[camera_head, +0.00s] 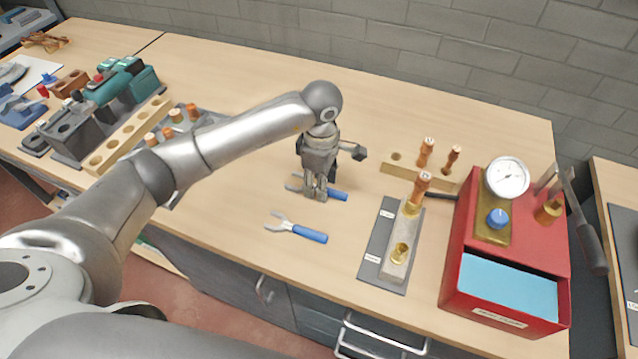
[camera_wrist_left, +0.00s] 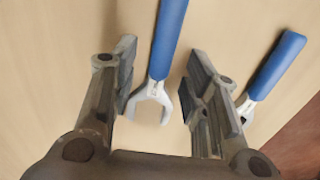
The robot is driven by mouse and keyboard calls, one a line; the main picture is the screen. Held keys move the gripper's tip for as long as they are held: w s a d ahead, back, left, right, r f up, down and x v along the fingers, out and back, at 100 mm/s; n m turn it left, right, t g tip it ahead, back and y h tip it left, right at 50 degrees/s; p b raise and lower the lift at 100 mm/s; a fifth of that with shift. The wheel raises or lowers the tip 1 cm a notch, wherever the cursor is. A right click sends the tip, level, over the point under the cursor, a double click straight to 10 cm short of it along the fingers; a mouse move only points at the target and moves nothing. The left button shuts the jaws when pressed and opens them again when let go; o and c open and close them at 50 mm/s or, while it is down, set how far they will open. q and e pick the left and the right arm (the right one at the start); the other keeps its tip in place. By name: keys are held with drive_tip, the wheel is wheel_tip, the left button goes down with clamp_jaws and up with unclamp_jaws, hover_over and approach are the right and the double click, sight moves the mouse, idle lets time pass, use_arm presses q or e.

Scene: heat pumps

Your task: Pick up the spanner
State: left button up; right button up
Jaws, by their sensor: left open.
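Two spanners with blue handles and grey open heads lie on the wooden bench. The farther spanner (camera_head: 338,194) is partly hidden by my left gripper (camera_head: 316,195), which points down over it. In the left wrist view this spanner (camera_wrist_left: 167,40) shows between the spread fingers of the gripper (camera_wrist_left: 161,65), with its head toward the palm. The fingers are open and appear clear of it on both sides. I cannot tell the exact height above the bench. The nearer spanner (camera_head: 310,234) lies apart toward the front edge; it also shows right of the fingers in the wrist view (camera_wrist_left: 277,66).
A grey plate with brass fittings (camera_head: 376,238) and a red box with a gauge (camera_head: 455,262) stand to the right. A wooden block (camera_head: 397,169) holds copper-coloured parts behind. Tools and a holed wooden rack (camera_head: 120,146) stand left. The bench behind the gripper is clear.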

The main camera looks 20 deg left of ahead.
use_arm(q)
drive_tip(key=shift+f, duration=0.4)
clamp_jaws()
drive_tip(key=shift+r, duration=0.1)
drive_tip(key=shift+w, duration=0.1)
